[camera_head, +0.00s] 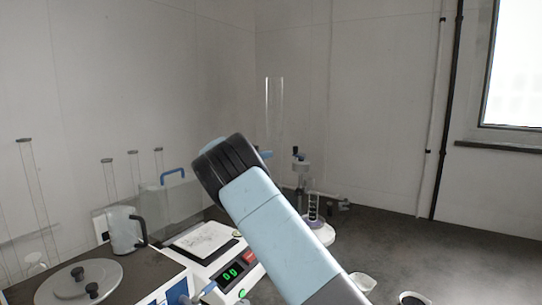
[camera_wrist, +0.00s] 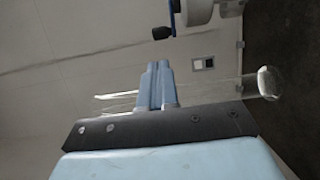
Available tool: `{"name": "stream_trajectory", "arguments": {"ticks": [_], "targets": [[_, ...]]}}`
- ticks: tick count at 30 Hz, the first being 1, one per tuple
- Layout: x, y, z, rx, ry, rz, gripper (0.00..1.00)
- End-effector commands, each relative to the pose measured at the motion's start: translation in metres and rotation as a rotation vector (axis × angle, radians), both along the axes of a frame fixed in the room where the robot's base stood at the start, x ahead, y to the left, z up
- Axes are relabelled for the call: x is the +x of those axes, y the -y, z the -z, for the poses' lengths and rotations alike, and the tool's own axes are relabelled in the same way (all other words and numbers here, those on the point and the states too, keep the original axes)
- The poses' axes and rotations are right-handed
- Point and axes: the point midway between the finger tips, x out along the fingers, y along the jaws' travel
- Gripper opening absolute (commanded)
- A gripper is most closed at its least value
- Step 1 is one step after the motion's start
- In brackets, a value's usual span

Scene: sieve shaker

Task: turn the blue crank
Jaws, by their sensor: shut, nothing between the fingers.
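The blue crank (camera_wrist: 171,17) shows at the top of the wrist view as a thin blue bar with a black knob (camera_wrist: 162,32). It joins a pale grey rounded body (camera_wrist: 196,11). In the camera_head view, what looks like the same crank (camera_head: 300,157) sits small on a grey upright device, right of my arm's black joint. My gripper (camera_wrist: 157,68) is shut and empty. Its light blue fingertips point toward the crank, with a visible gap below the knob. In the camera_head view my arm hides most of the gripper.
A white instrument with a green display (camera_head: 231,274) stands left of my arm. A grey lid with black knobs (camera_head: 79,283), a clear jug (camera_head: 125,230) and tall glass tubes (camera_head: 37,195) are farther left. The dark bench at right (camera_head: 455,255) is mostly clear.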

Motion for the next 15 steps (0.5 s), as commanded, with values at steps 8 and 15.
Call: {"name": "stream_trajectory", "arguments": {"ticks": [8,15], "targets": [[0.028,0.042,0.000,0.001,-0.001,0.001,0.00],[0.051,0.075,0.001,0.001,-0.001,0.001,0.00]]}}
